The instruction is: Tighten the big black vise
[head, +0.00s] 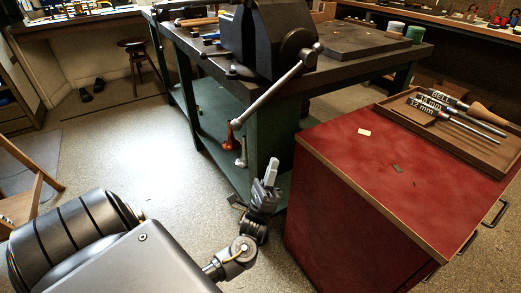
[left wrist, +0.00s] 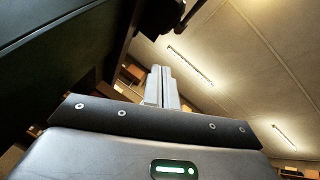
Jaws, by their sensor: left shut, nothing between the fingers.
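The big black vise (head: 262,40) is mounted on the near corner of the dark workbench (head: 350,65), at the top middle of the head view. Its long metal handle bar (head: 270,92) slants from the upper right down to the lower left, past the bench edge. My left gripper (head: 270,170) is shut and empty, below the bar's lower end and apart from it, in front of the bench leg. In the left wrist view its closed fingers (left wrist: 161,86) point up, with dark shapes above them. I do not see my right gripper.
A red cabinet (head: 385,185) stands close to the right of my left gripper, with a wooden tray (head: 455,140) of labelled tools on top. A stool (head: 135,60) stands at the back left. The floor left of the bench is mostly open, with a wooden chair (head: 30,195) at the left edge.

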